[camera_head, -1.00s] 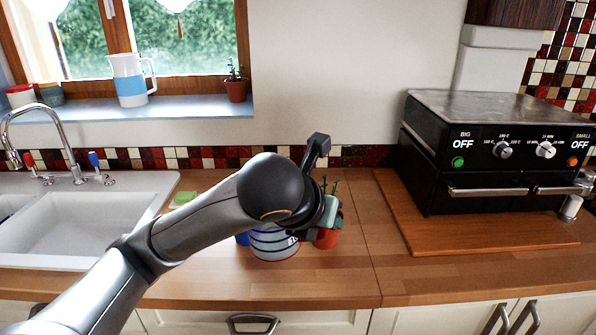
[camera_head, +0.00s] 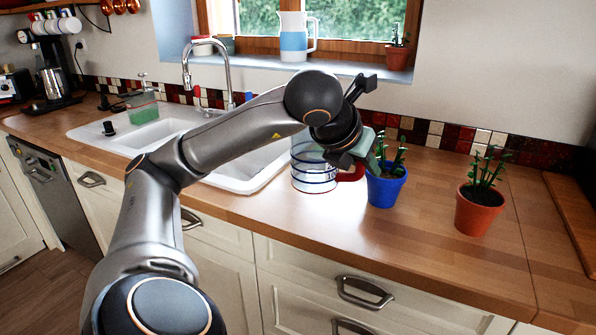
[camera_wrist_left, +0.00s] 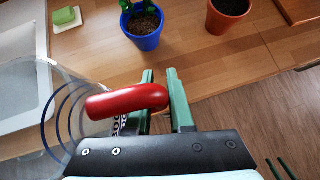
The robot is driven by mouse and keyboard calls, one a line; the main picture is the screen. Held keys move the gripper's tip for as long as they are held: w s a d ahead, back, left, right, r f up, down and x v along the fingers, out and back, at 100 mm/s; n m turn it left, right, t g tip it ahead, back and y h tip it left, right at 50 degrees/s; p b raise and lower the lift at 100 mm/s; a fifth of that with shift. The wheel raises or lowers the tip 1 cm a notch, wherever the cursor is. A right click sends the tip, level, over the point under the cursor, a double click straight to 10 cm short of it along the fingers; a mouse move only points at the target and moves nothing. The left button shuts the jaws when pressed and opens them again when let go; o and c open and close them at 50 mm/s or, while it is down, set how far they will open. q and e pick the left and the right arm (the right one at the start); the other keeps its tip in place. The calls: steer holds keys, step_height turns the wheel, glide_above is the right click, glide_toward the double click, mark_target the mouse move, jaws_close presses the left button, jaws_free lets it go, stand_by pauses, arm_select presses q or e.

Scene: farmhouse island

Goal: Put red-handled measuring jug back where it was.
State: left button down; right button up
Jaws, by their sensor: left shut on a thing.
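The red-handled measuring jug (camera_head: 312,172) is clear with blue rings and stands upright at the sink's right side. I cannot tell whether its base touches the counter. My left gripper (camera_head: 362,152) is shut on its red handle, at the jug's right. In the left wrist view the red handle (camera_wrist_left: 128,101) passes by the green fingers of the left gripper (camera_wrist_left: 160,105), and the clear jug body (camera_wrist_left: 72,115) is partly cut off at left. Two thin green bars at the lower right there look like my right gripper's fingertips (camera_wrist_left: 276,168), apart and empty.
A blue plant pot (camera_head: 385,188) is close to the right of the jug's handle. An orange plant pot (camera_head: 478,210) stands further right. The sink (camera_head: 235,180) is to the left. Bare counter (camera_head: 425,225) lies in front and between the pots.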

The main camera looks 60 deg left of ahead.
arm_select(q)
steer(key=shift+n+y, duration=0.3)
steer(key=s+a+b, duration=0.3)
steer(key=a, duration=0.1)
steer(key=shift+s+f, duration=0.2)
steer(key=shift+f, duration=0.1)
steer(key=shift+a+f, duration=0.1)
steer(key=shift+a, duration=0.15)
steer(key=w+a+f, duration=0.2)
steer(key=a, duration=0.1)
steer(key=w+a+f+b, duration=0.1)
steer(key=w+a+f, duration=0.5)
steer(key=shift+w+a+f+b, duration=0.2)
steer(key=shift+a+f+b, duration=0.05)
steer(key=shift+b, duration=0.15)
steer(key=shift+w+a+f, duration=0.15)
steer(key=shift+f, duration=0.15)
steer(key=f, duration=0.1)
steer(key=f+b, duration=0.1)
steer(key=shift+w+a+f, duration=0.15)
steer(key=shift+a+f, duration=0.05)
steer(key=shift+f, duration=0.55)
